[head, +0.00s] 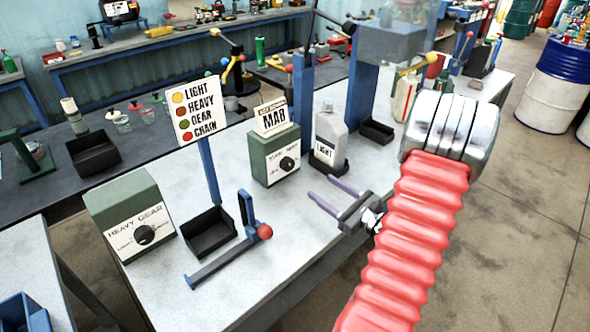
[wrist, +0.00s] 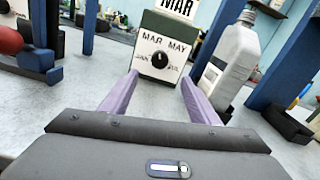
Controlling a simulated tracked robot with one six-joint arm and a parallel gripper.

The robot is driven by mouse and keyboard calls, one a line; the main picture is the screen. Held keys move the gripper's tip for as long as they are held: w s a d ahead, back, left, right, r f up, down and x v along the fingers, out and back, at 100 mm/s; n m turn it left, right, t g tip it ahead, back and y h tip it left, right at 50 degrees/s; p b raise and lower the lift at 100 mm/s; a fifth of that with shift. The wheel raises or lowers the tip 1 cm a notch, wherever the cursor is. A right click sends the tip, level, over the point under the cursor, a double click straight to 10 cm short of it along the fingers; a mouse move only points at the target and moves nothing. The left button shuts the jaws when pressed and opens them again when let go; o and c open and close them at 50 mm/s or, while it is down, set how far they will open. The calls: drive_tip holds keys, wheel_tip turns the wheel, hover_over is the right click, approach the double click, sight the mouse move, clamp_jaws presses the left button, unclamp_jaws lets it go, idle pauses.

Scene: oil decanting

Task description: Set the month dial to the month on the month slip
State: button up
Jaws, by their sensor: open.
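The month dial (head: 287,163) is a black round knob on the white front plate of a green box (head: 262,160). It also shows in the wrist view (wrist: 160,60), with MAR at upper left, MAY at upper right and JAN at left; the lower right label is hard to read. I cannot tell which label the knob points to. The month slip (head: 273,118) stands on the box and reads MAR; its lower part shows in the wrist view (wrist: 177,7). My gripper (head: 321,187) is open and empty, its two purple fingers (wrist: 158,80) apart, short of the dial and facing it.
A grey bottle (head: 328,137) labelled LIGHT stands just right of the box. A blue stand with a red-knobbed lever (head: 264,232), a black tray (head: 209,231) and a green HEAVY/GEAR box (head: 135,215) are to the left. The bench before the box is clear.

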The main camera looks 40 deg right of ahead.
sight(290, 166)
drive_tip(key=w, duration=1.3)
drive_tip(key=shift+w+a, duration=0.2)
drive_tip(key=shift+w, duration=0.15)
drive_tip(key=c, duration=1)
drive_tip(key=shift+c, duration=0.2)
drive_tip(key=shift+n, duration=0.8)
drive_tip(key=o, duration=1)
drive_tip(key=shift+o, duration=0.2)
drive_tip(key=shift+s, duration=0.1)
